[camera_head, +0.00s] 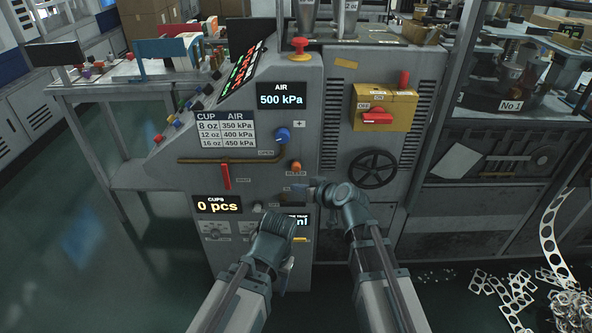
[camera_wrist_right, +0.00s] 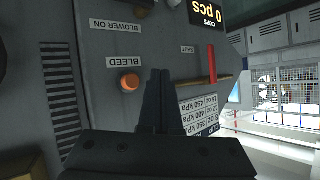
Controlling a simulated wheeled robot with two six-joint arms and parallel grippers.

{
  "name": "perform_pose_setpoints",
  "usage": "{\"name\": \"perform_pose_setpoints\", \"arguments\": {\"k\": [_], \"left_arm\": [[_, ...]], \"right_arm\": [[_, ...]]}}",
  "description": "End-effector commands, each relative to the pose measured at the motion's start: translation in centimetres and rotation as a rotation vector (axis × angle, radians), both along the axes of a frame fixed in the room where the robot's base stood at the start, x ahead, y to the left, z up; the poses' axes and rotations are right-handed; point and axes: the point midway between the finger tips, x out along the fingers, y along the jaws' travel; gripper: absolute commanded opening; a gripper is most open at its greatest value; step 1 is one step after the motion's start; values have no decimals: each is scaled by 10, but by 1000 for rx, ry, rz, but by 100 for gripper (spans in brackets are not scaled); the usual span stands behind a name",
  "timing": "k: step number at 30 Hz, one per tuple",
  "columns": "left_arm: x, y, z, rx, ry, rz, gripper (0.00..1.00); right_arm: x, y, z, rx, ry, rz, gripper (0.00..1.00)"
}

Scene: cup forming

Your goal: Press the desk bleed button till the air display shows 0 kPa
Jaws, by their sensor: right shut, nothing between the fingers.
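The orange bleed button (camera_head: 296,166) sits on the grey machine panel below the blue knob. It also shows in the right wrist view as an orange button (camera_wrist_right: 129,83) under an upside-down BLEED label. The air display (camera_head: 282,98) reads 500 kPa. My right gripper (camera_head: 312,188) is just below the button in the head view. In the right wrist view its fingers (camera_wrist_right: 158,75) are shut and empty, beside the button and not visibly touching it. My left gripper (camera_head: 288,266) is lower, in front of the panel; its fingers are mostly hidden.
A blue knob (camera_head: 283,135) and a brass pipe with a red lever (camera_head: 226,176) are near the button. A handwheel (camera_head: 373,169) and a yellow box with a red switch (camera_head: 377,117) stand to the right. The cups display (camera_head: 217,205) reads 0 pcs.

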Motion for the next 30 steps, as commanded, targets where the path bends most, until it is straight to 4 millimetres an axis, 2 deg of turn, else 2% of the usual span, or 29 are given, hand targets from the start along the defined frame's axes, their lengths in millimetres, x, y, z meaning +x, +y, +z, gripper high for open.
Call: {"name": "perform_pose_setpoints", "arguments": {"k": [1, 6, 12, 30], "left_arm": [[0, 0, 0, 0, 0, 0, 55], [0, 0, 0, 0, 0, 0, 55], [0, 0, 0, 0, 0, 0, 55], [0, 0, 0, 0, 0, 0, 55]], "right_arm": [[11, 0, 0, 0, 0, 0, 0], [34, 0, 0, -1, 0, -1, 0], [53, 0, 0, 0, 0, 0, 0], [55, 0, 0, 1, 0, 1, 0]]}}
